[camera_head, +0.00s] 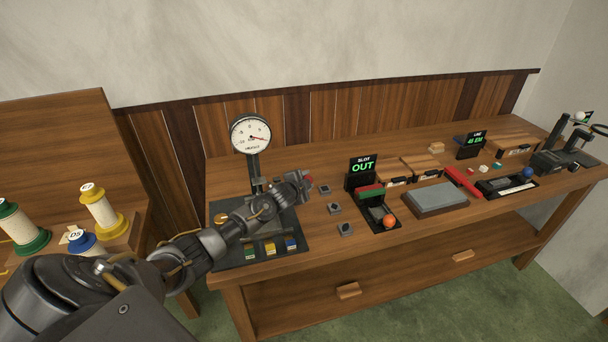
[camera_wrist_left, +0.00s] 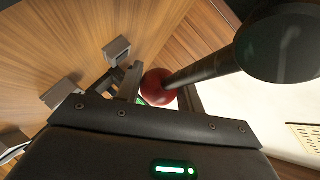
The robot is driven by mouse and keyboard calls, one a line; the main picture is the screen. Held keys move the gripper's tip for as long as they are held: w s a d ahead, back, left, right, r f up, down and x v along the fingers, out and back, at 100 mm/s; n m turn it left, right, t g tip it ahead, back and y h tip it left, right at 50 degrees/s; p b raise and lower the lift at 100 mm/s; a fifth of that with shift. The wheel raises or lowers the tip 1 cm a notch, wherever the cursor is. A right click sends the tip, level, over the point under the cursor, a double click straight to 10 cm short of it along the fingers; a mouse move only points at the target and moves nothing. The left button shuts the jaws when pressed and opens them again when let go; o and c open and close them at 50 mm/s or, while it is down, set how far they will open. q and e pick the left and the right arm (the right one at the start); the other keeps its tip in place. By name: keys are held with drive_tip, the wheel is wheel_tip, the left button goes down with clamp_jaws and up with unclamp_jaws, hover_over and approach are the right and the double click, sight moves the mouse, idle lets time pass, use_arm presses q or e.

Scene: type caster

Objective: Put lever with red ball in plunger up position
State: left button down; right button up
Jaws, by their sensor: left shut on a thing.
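The red ball (camera_wrist_left: 158,87) is on the end of a dark lever rod (camera_wrist_left: 205,68) in the left wrist view. The rod runs up and right to a thick black cylinder (camera_wrist_left: 285,42). My left gripper (camera_head: 303,182) is shut on the red ball, with one finger on each side of it. In the head view only a small bit of red (camera_head: 309,179) shows at the gripper's tip; the rod is hidden there. The gripper is just right of the round dial gauge (camera_head: 250,133) on its post, above the bench. My right gripper is not in view.
The wooden bench (camera_head: 300,262) holds several small dark blocks (camera_head: 334,208), an OUT display (camera_head: 363,166), an orange ball (camera_head: 389,221) and a grey slab (camera_head: 436,198). A blue ball (camera_head: 527,172) is farther right. Thread spools (camera_head: 103,212) stand at left.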

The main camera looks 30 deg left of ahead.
use_arm(q)
drive_tip(key=shift+f+m+g, duration=0.4)
drive_tip(key=shift+f+g, duration=0.1)
drive_tip(key=shift+f, duration=0.15)
drive_tip(key=shift+s, duration=0.1)
drive_tip(key=shift+f, duration=0.15)
drive_tip(key=c, duration=0.9)
unclamp_jaws()
drive_tip(key=b+v, duration=0.1)
drive_tip(key=v, duration=0.9)
drive_tip(key=shift+s+d+r, duration=0.1)
drive_tip(key=shift+s+r, duration=0.1)
drive_tip(key=shift+s, duration=0.15)
